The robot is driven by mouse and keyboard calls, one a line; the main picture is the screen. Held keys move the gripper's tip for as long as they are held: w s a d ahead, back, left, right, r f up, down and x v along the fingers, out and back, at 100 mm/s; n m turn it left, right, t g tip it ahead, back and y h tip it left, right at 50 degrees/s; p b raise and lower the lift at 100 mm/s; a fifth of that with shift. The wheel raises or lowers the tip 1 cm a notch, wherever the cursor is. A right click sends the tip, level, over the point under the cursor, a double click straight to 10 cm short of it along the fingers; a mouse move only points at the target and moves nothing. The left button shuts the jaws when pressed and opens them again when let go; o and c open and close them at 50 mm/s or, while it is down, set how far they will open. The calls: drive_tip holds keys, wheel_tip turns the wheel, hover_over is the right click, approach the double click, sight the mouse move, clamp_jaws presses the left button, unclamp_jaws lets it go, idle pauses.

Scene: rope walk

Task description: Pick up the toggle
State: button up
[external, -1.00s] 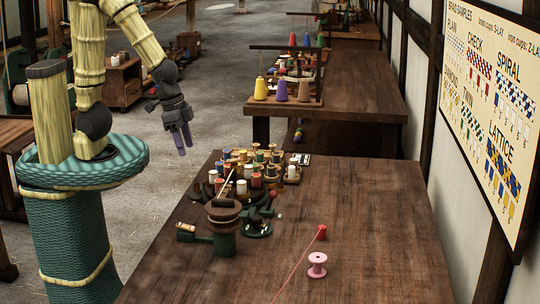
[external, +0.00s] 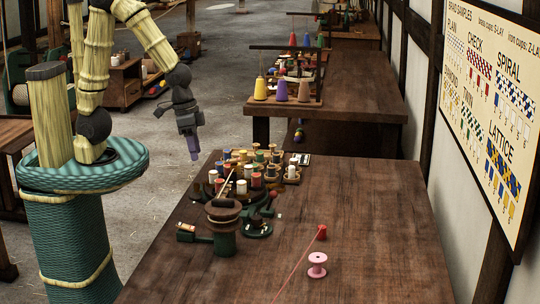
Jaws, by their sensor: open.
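My gripper (external: 194,155) hangs in the air beyond the left edge of the near table (external: 360,220), its purple fingers pointing down. It is open by its look from the side, with nothing seen between the fingers, and apart from everything on the table. I cannot pick out the toggle for certain. A small tan piece (external: 186,227) lies at the left end of a green stand (external: 222,242) with a dark round top; it is too small to name. The crowded spools may hide other small things.
Several thread spools (external: 241,187) crowd the table's far left part. The table's right side is clear. A second table (external: 360,95) with coloured cones stands behind.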

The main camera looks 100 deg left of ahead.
drive_tip(key=w+a+f+n+h+b, duration=0.2)
drive_tip(key=w+f+n, duration=0.3)
drive_tip(key=w, duration=0.3)
drive_tip(key=w+a+f+n+t+h+b, duration=0.1)
drive_tip(key=w+f+n+h+b, duration=0.3)
drive_tip(key=w, duration=0.5)
drive_tip(key=w+a+f+n+h+b, duration=0.3)
drive_tip(key=w+f+n+b, duration=0.2)
drive_tip(key=w+n, duration=0.3)
drive_tip(key=shift+w+a+f+n+h, duration=0.25)
drive_tip(key=shift+w+f+n+h, duration=0.05)
drive_tip(key=shift+w+f, duration=0.25)
drive_tip(key=w+a+n+t, duration=0.1)
drive_tip(key=w+a+n+t+h+b, duration=0.1)
drive_tip(key=a, duration=0.1)
drive_tip(key=w+a+n+h, duration=0.1)
drive_tip(key=a, duration=0.1)
drive_tip(key=shift+w+t, duration=0.3)
drive_tip(key=shift+t, duration=0.1)
drive_tip(key=shift+a+n, duration=0.1)
drive_tip(key=shift+n, duration=0.2)
drive_tip(key=shift+r, duration=0.1)
approach(322, 232)
drive_tip(key=x, duration=0.3)
drive_tip(key=shift+w+f, duration=0.2)
drive_tip(key=shift+w, duration=0.2)
